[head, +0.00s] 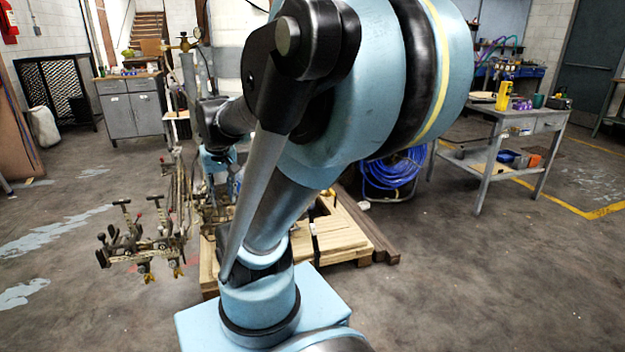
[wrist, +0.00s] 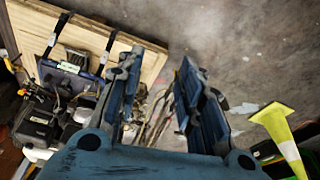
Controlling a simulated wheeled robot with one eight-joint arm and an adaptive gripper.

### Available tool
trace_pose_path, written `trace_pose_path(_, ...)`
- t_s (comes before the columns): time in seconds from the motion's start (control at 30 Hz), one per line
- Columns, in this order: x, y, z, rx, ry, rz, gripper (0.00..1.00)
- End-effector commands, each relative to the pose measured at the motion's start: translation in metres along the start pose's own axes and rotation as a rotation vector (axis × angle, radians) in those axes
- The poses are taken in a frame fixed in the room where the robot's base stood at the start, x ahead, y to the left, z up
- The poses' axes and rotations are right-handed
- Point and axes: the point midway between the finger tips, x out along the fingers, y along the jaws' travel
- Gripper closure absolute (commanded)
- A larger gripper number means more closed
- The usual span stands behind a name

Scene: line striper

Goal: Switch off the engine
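The engine (wrist: 40,125) of the line striper is a dark and white block at the left edge of the wrist view, partly cut off. I cannot make out its switch. My gripper (wrist: 160,72) is open, its two blue fingers apart with nothing held between them. The engine lies to the left of the fingers. In the head view, metal frame parts with black levers (head: 140,237), which look like part of the striper, stand at left. My own arm hides much of the machine there, and the gripper cannot be made out clearly.
A wooden pallet (head: 335,238) lies beyond my arm. A coiled blue hose (head: 392,172) sits behind it. A grey workbench (head: 500,128) stands at right and a grey cabinet (head: 133,112) at back left. A yellow cone (wrist: 276,122) shows right of the gripper. The right foreground floor is clear.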

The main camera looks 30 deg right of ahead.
Motion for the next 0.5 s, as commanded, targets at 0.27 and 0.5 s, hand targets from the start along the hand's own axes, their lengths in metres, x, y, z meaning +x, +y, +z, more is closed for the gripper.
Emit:
trace_pose_path(0.27, -0.019, 0.033, -0.087, 0.068, 0.022, 0.001, 0.66)
trace_pose_path(0.5, -0.021, 0.074, -0.159, 0.123, 0.042, 0.003, 0.66)
